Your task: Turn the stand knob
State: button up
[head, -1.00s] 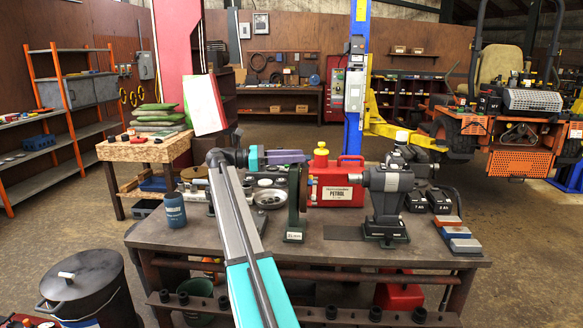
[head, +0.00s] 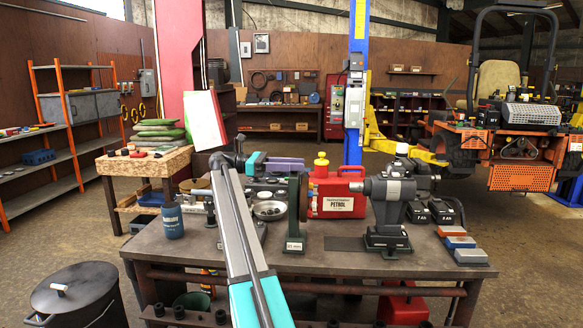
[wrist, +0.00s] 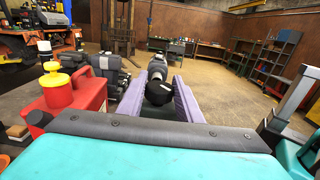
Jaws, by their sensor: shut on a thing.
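The stand (head: 296,215) is a dark upright plate with a brownish rim and a small white tag at its foot, on the workbench. My gripper (head: 303,164) reaches it from the left at the top of the plate in the head view. In the wrist view my two purple fingers (wrist: 159,95) are shut on a round black knob (wrist: 158,93), one finger on each side. The knob is hidden in the head view. The plate is mostly hidden behind the fingers in the wrist view.
A red petrol can (head: 336,196) stands close behind the stand; it is at left in the wrist view (wrist: 80,97). A grey bench machine (head: 387,215) is to the right.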

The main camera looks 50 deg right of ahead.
jog(key=o, duration=1)
jog(key=shift+s+d+f, duration=0.1)
jog(key=shift+s+f, duration=0.1)
jog(key=shift+s, duration=0.05)
jog(key=shift+o, duration=0.2)
jog(key=shift+w, duration=0.1)
jog(key=shift+r, duration=0.2)
jog(key=shift+r+p, duration=0.3)
jog(key=shift+r, duration=1.25)
jog(key=s+a+r+b, duration=0.1)
jog(key=s+a+b, duration=0.6)
jog(key=s+a, duration=0.3)
jog(key=shift+s+a+r, duration=0.3)
jog(key=shift+s, duration=0.8)
